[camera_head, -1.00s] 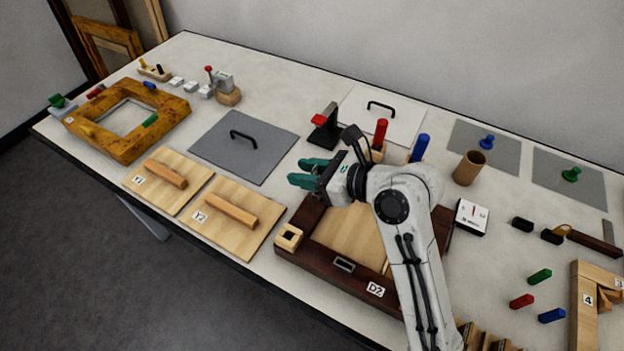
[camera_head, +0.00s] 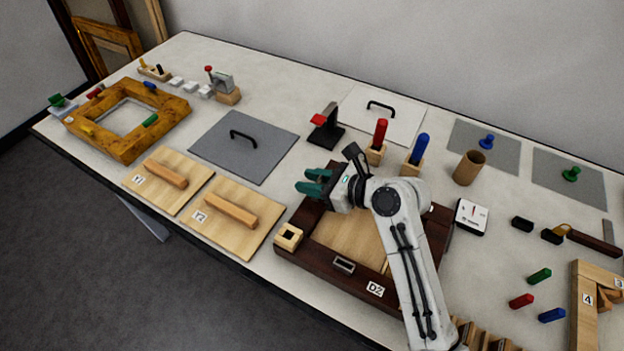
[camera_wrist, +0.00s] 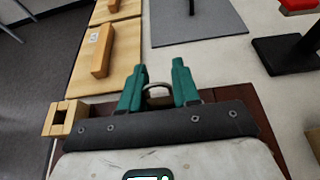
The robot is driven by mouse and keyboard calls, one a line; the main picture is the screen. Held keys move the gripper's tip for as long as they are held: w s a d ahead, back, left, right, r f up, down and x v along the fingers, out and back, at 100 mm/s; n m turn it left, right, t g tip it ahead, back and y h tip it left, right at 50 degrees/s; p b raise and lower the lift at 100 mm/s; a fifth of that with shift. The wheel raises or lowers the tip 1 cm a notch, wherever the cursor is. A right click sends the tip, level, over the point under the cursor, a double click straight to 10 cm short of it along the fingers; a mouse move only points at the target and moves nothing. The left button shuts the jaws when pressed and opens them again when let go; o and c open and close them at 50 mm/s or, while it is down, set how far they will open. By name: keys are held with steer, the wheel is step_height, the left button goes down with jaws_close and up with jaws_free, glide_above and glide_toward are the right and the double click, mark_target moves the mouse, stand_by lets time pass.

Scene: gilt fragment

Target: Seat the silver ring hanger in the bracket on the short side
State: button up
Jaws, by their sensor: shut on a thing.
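My gripper (camera_head: 312,181) has teal fingers and hangs over the far left side of the dark brown frame marked D2 (camera_head: 302,213). In the wrist view my gripper (camera_wrist: 158,76) is shut on a small pale silver piece with a curved dark rim, the silver ring hanger (camera_wrist: 158,92), low between the fingers. Its lower part is hidden. A grey, slot-like metal bracket (camera_head: 343,264) sits on the frame's front side, apart from my gripper. Whether the hanger touches the frame cannot be told.
A light wooden block with a square hole (camera_head: 288,236) stands at the frame's left corner; it also shows in the wrist view (camera_wrist: 65,118). Boards with wooden handles (camera_head: 232,208) lie to the left. A black stand (camera_head: 326,130) and red and blue handles (camera_head: 380,132) stand behind.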

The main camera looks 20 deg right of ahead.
steer(key=o, duration=1)
steer(key=shift+o, duration=0.2)
steer(key=v, duration=1.2)
steer(key=shift+r, duration=0.1)
